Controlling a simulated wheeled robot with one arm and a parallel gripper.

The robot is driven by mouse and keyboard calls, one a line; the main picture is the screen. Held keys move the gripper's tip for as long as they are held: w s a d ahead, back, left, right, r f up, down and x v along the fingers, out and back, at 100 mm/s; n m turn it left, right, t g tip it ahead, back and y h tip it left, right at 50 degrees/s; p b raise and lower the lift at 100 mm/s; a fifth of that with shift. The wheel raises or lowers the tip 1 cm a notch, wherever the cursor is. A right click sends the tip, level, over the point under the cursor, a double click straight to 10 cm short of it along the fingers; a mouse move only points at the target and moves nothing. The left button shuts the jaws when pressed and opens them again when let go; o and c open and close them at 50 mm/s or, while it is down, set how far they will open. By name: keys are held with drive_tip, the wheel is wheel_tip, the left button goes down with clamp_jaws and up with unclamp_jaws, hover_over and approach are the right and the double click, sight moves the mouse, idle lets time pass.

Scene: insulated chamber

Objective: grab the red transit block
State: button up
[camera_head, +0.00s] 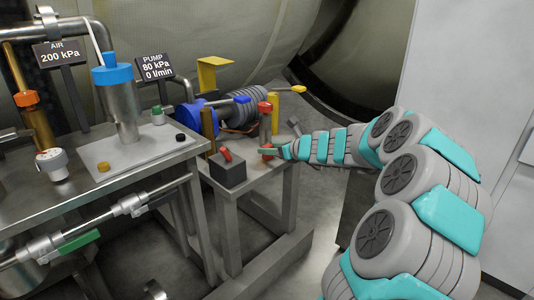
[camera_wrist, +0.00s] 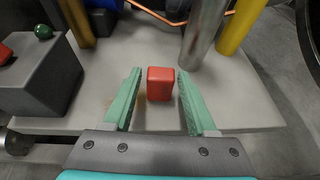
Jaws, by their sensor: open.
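The red transit block (camera_wrist: 160,84) stands on the small grey table, between the two green fingers of my gripper (camera_wrist: 159,75) in the wrist view. The fingers are open, with a gap visible on both sides of the block, the right one narrower near the tip. In the head view, a small part of the red block (camera_head: 266,151) shows just left of my gripper (camera_head: 280,151), partly hidden by the fingers. My arm reaches in from the right.
A dark box with a red switch (camera_head: 228,166) stands left of the block. A metal post with a red top (camera_head: 265,122) and a yellow post (camera_head: 274,113) stand behind it. An orange cable (camera_wrist: 155,13) runs at the back. The table's front edge (camera_wrist: 230,122) is close.

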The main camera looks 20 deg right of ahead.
drive_tip(key=x, duration=0.4)
drive_tip(key=shift+f, duration=0.4)
drive_tip(key=shift+w+a, duration=0.1)
drive_tip(key=shift+w, duration=0.35)
clamp_jaws()
